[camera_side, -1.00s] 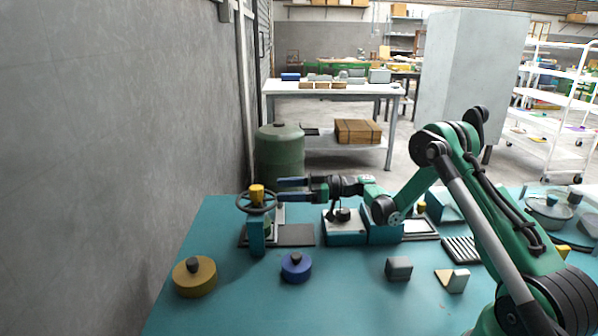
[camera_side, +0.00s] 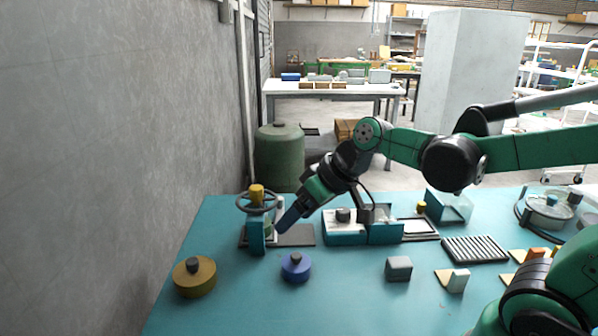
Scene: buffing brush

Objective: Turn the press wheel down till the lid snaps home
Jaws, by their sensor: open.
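The press stands at the far left of the teal table, with a teal post (camera_side: 257,237) on a dark base plate (camera_side: 296,236). Its dark press wheel (camera_side: 243,205) lies flat on top, with a yellow knob or hub (camera_side: 257,192) above it. A small green object (camera_side: 267,228) shows behind the post; whether it is the lid's container I cannot tell. My gripper (camera_side: 281,226) points down and left, just right of the press and below the wheel's level. It is open, its fingers overlapping in this view. Nothing shows between them.
A yellow round pot (camera_side: 194,278) and a blue one (camera_side: 296,267) stand in front of the press. A teal box (camera_side: 345,228) is to the right. A grey cube (camera_side: 398,268) and a ribbed rack (camera_side: 475,249) lie further right. The front middle of the table is clear.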

